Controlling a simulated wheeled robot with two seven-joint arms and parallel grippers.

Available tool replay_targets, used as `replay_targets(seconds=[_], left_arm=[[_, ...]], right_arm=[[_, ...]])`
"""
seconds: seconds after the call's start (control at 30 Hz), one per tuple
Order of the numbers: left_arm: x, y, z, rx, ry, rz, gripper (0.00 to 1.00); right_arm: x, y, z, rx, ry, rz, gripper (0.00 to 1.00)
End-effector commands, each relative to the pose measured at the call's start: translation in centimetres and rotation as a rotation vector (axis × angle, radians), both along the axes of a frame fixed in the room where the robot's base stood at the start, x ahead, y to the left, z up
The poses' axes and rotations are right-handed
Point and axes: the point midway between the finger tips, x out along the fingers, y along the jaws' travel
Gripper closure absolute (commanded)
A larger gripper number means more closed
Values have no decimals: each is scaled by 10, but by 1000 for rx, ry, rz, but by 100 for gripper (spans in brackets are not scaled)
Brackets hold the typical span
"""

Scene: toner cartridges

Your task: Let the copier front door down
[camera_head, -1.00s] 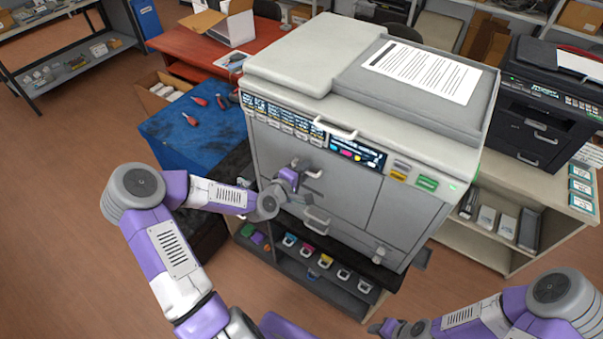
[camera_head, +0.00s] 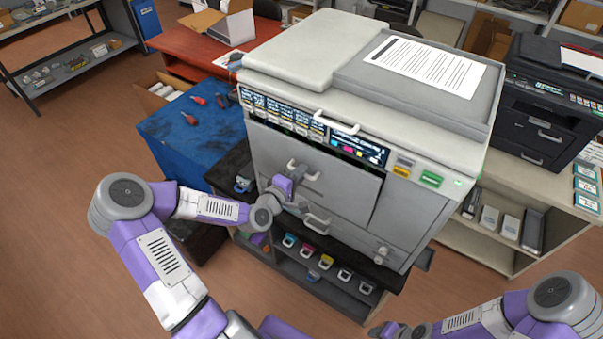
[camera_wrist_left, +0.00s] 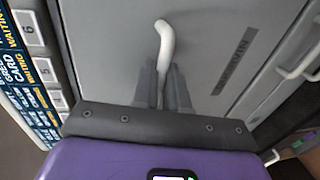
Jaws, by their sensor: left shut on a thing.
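The large grey copier (camera_head: 300,60) stands in the middle of the head view. Its front door (camera_head: 345,190) is tilted outward at the top, with a dark gap under the control panel. My left gripper (camera_head: 293,176) is at the door's upper left. In the left wrist view its two grey fingers (camera_wrist_left: 163,88) are shut on the white door handle (camera_wrist_left: 164,40); the door panel (camera_wrist_left: 110,30) lies behind it. My right gripper (camera_head: 385,329) is low at the bottom edge of the head view, away from the copier; its fingers are too small to read.
A drawer handle (camera_head: 317,221) sits just below the door. An open shelf with several coloured cartridges (camera_head: 327,262) is underneath. A blue-topped table (camera_head: 185,125) with red tools stands left, and a black printer (camera_head: 540,110) on a bench stands right. Floor in front is clear.

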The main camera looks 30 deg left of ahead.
Motion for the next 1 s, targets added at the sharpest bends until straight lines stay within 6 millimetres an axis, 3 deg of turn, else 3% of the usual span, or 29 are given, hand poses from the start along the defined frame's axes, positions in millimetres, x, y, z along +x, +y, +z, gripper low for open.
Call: replay_targets(seconds=[0.17,0.5,0.87,1.0], left_arm=[[-2,0,-6,-3,15,-3,100],[-23,2,-17,-13,-85,-1,100],[-25,2,-14,-14,-104,0,100],[-32,3,-22,-17,-142,1,100]], right_arm=[[0,0,0,0,0,0,57],[0,0,-27,0,0,0,57],[0,0,-28,0,0,0,57],[0,0,-41,0,-1,0,57]])
